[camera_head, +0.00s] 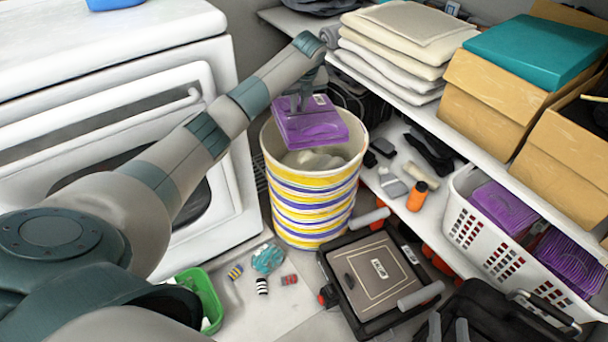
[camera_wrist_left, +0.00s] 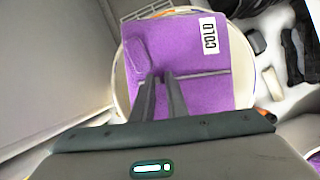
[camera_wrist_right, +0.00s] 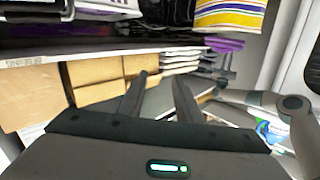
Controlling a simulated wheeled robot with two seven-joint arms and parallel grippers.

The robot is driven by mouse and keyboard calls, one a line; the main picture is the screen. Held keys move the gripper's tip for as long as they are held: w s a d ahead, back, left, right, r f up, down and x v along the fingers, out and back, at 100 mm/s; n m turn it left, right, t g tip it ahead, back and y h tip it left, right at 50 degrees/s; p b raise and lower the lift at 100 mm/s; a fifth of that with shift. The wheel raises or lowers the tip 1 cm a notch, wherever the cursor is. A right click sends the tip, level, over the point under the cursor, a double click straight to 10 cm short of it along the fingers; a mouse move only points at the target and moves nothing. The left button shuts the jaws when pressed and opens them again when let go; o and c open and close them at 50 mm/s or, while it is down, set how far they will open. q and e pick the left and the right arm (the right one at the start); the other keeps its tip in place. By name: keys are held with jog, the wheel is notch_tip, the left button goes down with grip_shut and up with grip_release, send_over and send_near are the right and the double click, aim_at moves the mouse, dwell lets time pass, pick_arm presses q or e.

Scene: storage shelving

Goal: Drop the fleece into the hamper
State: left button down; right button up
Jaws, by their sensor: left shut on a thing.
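The purple folded fleece (camera_head: 312,128) hangs in my left gripper (camera_head: 303,92) over the open mouth of the hamper (camera_head: 310,205), which has yellow, white and purple stripes. In the left wrist view the fleece (camera_wrist_left: 205,85) shows a white "COLD" label, and my left gripper (camera_wrist_left: 160,78) is shut on it. The hamper's pale rim (camera_wrist_left: 119,80) shows around the fleece there. Pale cloth (camera_head: 313,159) lies inside the hamper. My right gripper (camera_wrist_right: 160,78) is open with nothing between its fingers; in the right wrist view part of the striped hamper (camera_wrist_right: 229,15) shows at the top.
A white washer-like machine (camera_head: 215,150) stands left of the hamper. Shelves at right hold folded towels (camera_head: 405,45), cardboard boxes (camera_head: 500,95) and a white basket (camera_head: 475,235) with purple items. A black case (camera_head: 380,275) and a green bin (camera_head: 205,295) are on the floor nearby.

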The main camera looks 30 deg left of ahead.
pick_arm(q)
jog(key=c, duration=1.7)
grip_release()
jog(key=shift+o, duration=0.2)
jog(key=shift+r, duration=0.1)
pick_arm(e)
jog(key=shift+f, duration=0.25)
